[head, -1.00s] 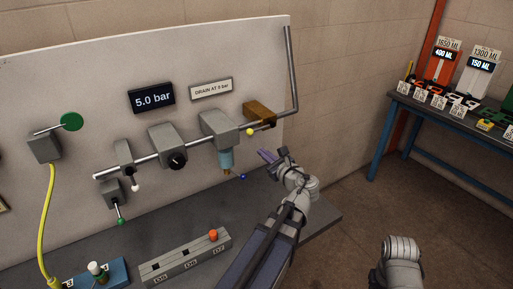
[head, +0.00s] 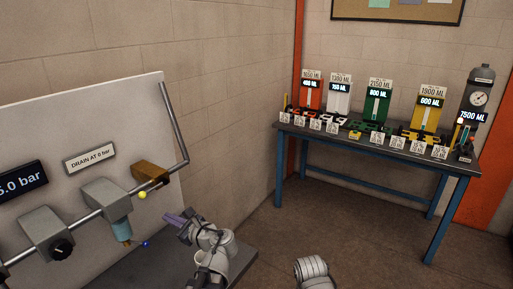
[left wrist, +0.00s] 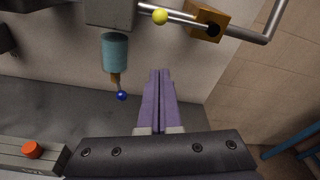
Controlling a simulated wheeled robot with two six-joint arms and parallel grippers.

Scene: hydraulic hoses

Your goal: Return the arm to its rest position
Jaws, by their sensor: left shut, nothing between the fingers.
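My left gripper (head: 178,217) has purple fingers and is in front of the panel, to the right of the filter bowl. In the left wrist view its fingers (left wrist: 159,75) are pressed together with nothing between them. The teal filter bowl (left wrist: 115,53) hangs from the pipe, with a small blue-ended drain lever (left wrist: 122,95) below it. The fingertips are apart from both. Only a grey-white link of my other arm shows at the bottom of the head view; the right gripper is not seen.
A grey panel (head: 120,110) carries the pipe, a brass block (head: 150,171) and a yellow ball knob (head: 142,195). A grey bench lies below, with an orange knob (left wrist: 31,150). A blue-legged table (head: 380,157) with gauges stands at the back right. Open floor lies between.

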